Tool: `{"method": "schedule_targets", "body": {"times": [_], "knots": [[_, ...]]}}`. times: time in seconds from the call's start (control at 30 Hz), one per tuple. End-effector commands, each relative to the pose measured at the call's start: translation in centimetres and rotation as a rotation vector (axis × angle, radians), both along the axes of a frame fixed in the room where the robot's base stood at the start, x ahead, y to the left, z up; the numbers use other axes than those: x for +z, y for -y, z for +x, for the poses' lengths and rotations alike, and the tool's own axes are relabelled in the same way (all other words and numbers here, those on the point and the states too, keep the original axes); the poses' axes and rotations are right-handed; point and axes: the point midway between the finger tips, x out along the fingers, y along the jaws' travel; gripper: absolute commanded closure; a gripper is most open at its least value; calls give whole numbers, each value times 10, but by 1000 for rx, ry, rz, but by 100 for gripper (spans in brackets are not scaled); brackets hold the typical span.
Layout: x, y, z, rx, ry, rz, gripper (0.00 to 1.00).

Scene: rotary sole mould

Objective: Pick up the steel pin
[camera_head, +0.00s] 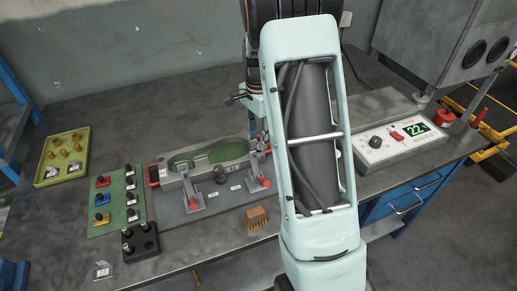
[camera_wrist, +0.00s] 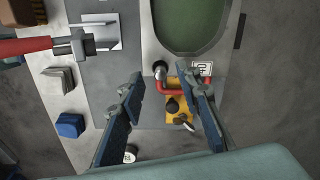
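My gripper (camera_wrist: 165,88) is open in the wrist view, its two blue-padded fingers wide apart and nothing held between them. An upright grey metal piece with a round top, which looks like the steel pin (camera_wrist: 160,69), stands at the near end of the mould, between and beyond the fingertips. A red bent bar (camera_wrist: 175,88) and a yellow block (camera_wrist: 178,112) with black knobs lie close to it. The mould (camera_head: 215,156) with its green cavity is in the head view. There my own arm hides the gripper's fingertips and this pin-like piece.
A red-handled toggle clamp (camera_wrist: 75,45) stands left of the fingers. A blue piece (camera_wrist: 70,125) lies to the left. The head view shows a black holder (camera_head: 141,245) with upright pieces, a yellow tray (camera_head: 48,180), a wooden brush (camera_head: 257,217) and a control box (camera_head: 400,143).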

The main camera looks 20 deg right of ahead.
Motion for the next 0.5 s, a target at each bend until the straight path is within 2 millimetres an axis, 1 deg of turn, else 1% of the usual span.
{"method": "schedule_targets", "body": {"times": [0.1,0.2,0.43,0.47,0.5], "knots": [[-17,1,-1,0,-3,1,69],[-25,1,-1,0,-2,0,69],[-27,1,0,0,0,0,69],[-27,1,0,0,0,0,70],[-27,1,0,0,0,0,74]]}}
